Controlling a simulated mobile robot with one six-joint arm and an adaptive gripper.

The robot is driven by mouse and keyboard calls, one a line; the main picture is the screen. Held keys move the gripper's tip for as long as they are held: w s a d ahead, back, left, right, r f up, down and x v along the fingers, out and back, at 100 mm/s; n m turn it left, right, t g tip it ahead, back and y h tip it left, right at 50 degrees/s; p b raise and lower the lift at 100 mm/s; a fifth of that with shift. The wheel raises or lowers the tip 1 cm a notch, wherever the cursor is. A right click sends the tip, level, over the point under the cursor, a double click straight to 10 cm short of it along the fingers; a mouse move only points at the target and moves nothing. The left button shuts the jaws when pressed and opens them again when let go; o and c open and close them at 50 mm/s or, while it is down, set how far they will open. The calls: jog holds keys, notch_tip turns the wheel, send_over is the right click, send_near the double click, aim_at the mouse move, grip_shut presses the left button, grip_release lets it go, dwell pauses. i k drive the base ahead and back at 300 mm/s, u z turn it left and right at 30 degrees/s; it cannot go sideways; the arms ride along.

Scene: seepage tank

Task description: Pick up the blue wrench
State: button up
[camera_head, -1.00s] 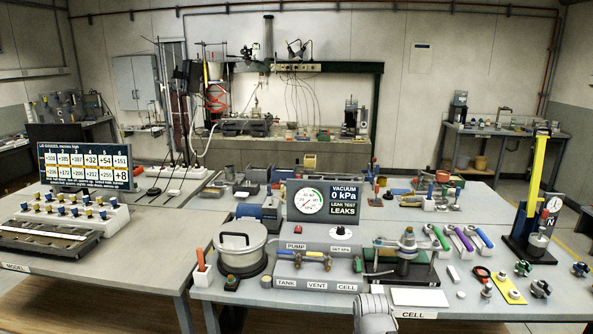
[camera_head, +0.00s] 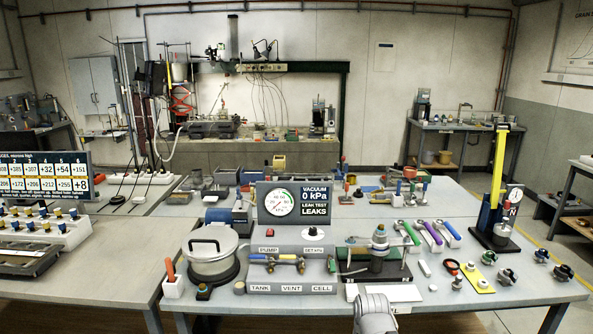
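The blue wrench (camera_head: 452,230) lies on the front workbench, right of the middle. It is the rightmost of a row of three slanted wrenches, beside a purple wrench (camera_head: 433,233) and a green wrench (camera_head: 411,232). All of it appears uncovered. A grey rounded part of my arm shows at the bottom edge, in front of the bench and left of the wrenches. My gripper's fingers do not show.
A clamp-like cell device (camera_head: 378,246) stands left of the wrenches. A tall yellow-and-black stand (camera_head: 497,190) with a dial is to the right. Small knobs and a yellow plate (camera_head: 477,279) lie in front. A vacuum gauge panel (camera_head: 294,203) stands left.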

aim_at(458, 237)
jog(key=z, duration=0.1)
jog(key=i, duration=1)
jog(key=u, duration=0.1)
